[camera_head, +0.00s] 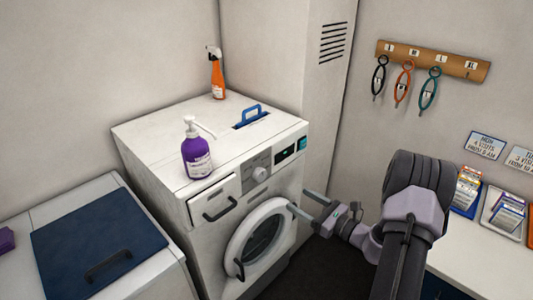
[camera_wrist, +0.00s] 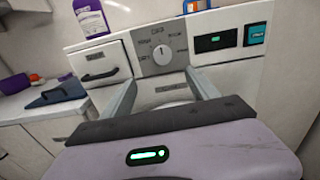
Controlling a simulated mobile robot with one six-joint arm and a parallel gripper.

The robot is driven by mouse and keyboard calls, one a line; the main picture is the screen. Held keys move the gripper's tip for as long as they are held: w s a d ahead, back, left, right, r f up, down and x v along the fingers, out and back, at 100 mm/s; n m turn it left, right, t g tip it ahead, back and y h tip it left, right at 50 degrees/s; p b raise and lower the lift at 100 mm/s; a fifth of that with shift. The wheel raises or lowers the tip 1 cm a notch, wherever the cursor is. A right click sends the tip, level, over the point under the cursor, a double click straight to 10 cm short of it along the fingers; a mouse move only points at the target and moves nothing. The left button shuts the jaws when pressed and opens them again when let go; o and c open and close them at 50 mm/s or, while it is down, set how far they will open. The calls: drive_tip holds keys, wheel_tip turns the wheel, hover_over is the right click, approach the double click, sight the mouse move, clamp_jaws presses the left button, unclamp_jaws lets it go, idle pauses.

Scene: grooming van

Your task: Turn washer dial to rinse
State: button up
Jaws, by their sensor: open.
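The washer (camera_head: 165,145) is a white front-loader with a round door. Its dial (camera_head: 260,174) is a light round knob on a grey panel at the upper front; it also shows in the wrist view (camera_wrist: 162,56). Small labels surround the dial, but they are too blurred to read, and I cannot tell surely which one the dial points to. My gripper (camera_head: 298,200) is open and empty, in front of the washer, to the right of and below the dial in the head view. In the wrist view the dial lies beyond and between the fingertips (camera_wrist: 160,78), apart from them.
A purple pump bottle (camera_head: 196,150), an orange spray bottle (camera_head: 216,75) and a blue handle (camera_head: 248,116) are on the washer's top. The closed drawer (camera_head: 214,200) is left of the dial. A lit display (camera_head: 287,153) and teal button (camera_head: 302,143) are to its right.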

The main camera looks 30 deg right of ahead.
sight(262, 177)
drive_tip(key=b+x, duration=0.1)
drive_tip(key=x, duration=1)
drive_tip(key=b+x, duration=0.1)
drive_tip(key=x, duration=0.4)
drive_tip(key=shift+w+d+f+b, duration=0.15)
drive_tip(key=shift+w+f+b, duration=0.05)
drive_tip(key=shift+w+b, duration=0.15)
drive_tip(key=c, duration=1.4)
drive_tip(key=shift+o, duration=0.2)
drive_tip(key=shift+m, duration=0.3)
drive_tip(key=m+p, duration=0.2)
drive_tip(key=m, duration=0.2)
drive_tip(key=shift+r, duration=0.1)
drive_tip(key=shift+m+p, duration=0.95)
drive_tip(key=shift+m, duration=1.25)
